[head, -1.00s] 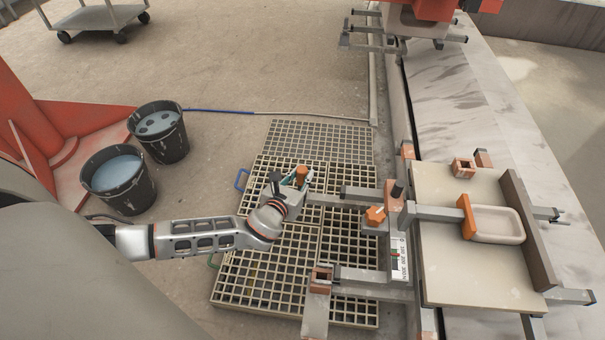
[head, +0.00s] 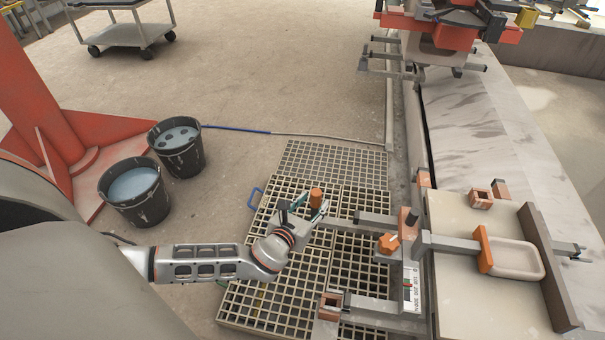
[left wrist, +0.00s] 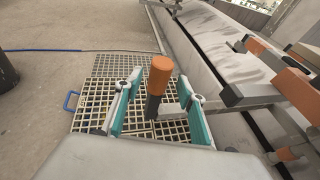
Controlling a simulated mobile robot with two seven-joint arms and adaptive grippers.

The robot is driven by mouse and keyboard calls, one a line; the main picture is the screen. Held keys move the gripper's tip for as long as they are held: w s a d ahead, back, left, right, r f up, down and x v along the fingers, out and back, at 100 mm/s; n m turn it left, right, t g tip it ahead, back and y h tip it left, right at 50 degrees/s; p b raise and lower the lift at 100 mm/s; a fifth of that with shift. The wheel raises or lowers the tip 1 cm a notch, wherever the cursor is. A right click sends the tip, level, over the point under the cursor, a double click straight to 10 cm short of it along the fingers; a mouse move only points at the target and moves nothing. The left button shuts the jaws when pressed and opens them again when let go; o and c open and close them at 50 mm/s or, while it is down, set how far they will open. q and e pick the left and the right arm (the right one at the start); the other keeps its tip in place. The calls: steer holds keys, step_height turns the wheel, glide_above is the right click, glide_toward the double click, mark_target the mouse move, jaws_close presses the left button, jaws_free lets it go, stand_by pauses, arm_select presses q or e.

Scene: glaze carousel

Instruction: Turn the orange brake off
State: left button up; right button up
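An upright orange cylinder on a black stem, which looks like the orange brake's handle (head: 316,197), stands over the floor grating. It also shows in the left wrist view (left wrist: 160,70). My left gripper (head: 303,210) is at this handle, with its teal-lined fingers apart. In the left wrist view, one finger of my left gripper (left wrist: 157,108) is on each side of the stem, with visible gaps. A smaller orange knob (head: 388,243) sits to the right on the grey frame. My right gripper is not in view.
Grey bars (head: 365,217) of the frame jut out to the right of my left gripper. A pale board (head: 470,280) with a clamp lies farther right. Two buckets (head: 138,196) stand at left. Floor beyond the grating (head: 330,165) is mostly clear, apart from a cart.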

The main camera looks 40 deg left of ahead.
arm_select(q)
steer(key=v, duration=0.9)
steer(key=shift+s, duration=0.15)
